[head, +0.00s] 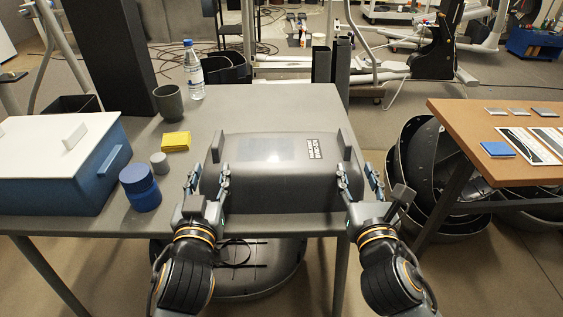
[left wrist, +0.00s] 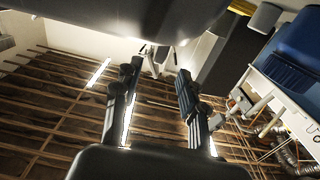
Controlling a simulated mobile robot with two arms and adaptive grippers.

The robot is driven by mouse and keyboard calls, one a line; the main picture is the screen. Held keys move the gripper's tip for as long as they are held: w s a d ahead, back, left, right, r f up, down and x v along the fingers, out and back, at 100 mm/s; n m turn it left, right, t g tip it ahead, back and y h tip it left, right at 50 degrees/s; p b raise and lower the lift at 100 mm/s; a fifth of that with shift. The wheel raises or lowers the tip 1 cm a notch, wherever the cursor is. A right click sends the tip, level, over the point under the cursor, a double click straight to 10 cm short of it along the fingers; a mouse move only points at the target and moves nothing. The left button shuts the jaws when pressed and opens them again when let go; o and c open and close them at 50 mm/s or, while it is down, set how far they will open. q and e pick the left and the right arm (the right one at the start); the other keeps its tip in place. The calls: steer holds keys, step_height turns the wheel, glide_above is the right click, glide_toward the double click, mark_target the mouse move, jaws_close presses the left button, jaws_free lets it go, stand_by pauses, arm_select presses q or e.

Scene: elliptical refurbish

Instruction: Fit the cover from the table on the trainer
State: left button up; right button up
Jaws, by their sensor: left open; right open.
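The dark grey cover (head: 265,172) lies on the grey table (head: 255,105), with a label on top and an upright tab at each end. My left gripper (head: 206,178) is open at the cover's front left end. My right gripper (head: 360,178) is open at its front right end. Neither visibly grips the cover, and contact is unclear. In the left wrist view, the open fingers (left wrist: 157,82) are empty below a dark surface, likely the cover (left wrist: 110,12). A partly cropped trainer (head: 437,52) stands at the back right; which machine is the task's trainer is unclear.
A blue box with a white lid (head: 60,150), blue jar (head: 140,187), yellow pad (head: 176,141), grey mug (head: 168,102) and bottle (head: 193,72) stand left of the cover. A brown table (head: 470,120) is at right, with dark shells (head: 425,160) beside and under it. The table behind the cover is clear.

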mark_target(218, 141)
arm_select(q)
steer(key=w, duration=1.1)
steer(key=shift+w+a, duration=0.15)
steer(key=shift+a, duration=0.1)
arm_select(e)
steer(key=w, duration=1.1)
steer(key=shift+w+a, duration=0.15)
steer(key=shift+a, duration=0.05)
arm_select(q)
jaws_close()
arm_select(e)
jaws_close()
